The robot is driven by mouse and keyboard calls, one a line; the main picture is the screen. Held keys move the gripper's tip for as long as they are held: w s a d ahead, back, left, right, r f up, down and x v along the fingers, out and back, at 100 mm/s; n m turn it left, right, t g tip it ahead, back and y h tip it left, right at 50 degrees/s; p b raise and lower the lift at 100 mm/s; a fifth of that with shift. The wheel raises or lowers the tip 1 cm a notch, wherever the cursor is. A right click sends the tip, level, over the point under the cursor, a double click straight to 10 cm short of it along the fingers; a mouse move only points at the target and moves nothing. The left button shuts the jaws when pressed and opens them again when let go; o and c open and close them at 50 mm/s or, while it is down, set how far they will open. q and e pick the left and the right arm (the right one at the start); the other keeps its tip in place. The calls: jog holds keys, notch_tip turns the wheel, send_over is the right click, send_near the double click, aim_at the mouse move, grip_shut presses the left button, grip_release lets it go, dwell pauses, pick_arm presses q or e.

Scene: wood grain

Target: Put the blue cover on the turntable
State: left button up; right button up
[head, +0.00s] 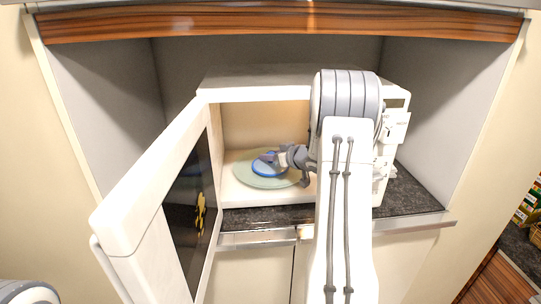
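The blue cover (262,172) is inside the open microwave, over the middle of the pale green glass turntable (248,180). It looks flat and low against the plate; whether it rests fully on it I cannot tell. My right gripper (274,159) reaches in from the right, with its fingertips at the top of the cover. The fingers are small and dark here, so I cannot tell whether they are closed on the cover. My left gripper is out of view.
The white microwave (250,84) stands in a cabinet niche on a dark speckled counter (266,215). Its door (150,200) hangs open toward me on the left. My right arm covers the right part of the microwave front. Its control panel (394,125) shows behind the arm.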

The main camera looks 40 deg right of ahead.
jog(key=o, duration=0.4)
jog(key=shift+r, duration=0.1)
jog(key=b+v, duration=0.2)
jog(key=v, duration=1)
jog(key=shift+r+b, duration=0.1)
jog(key=shift+b, duration=0.25)
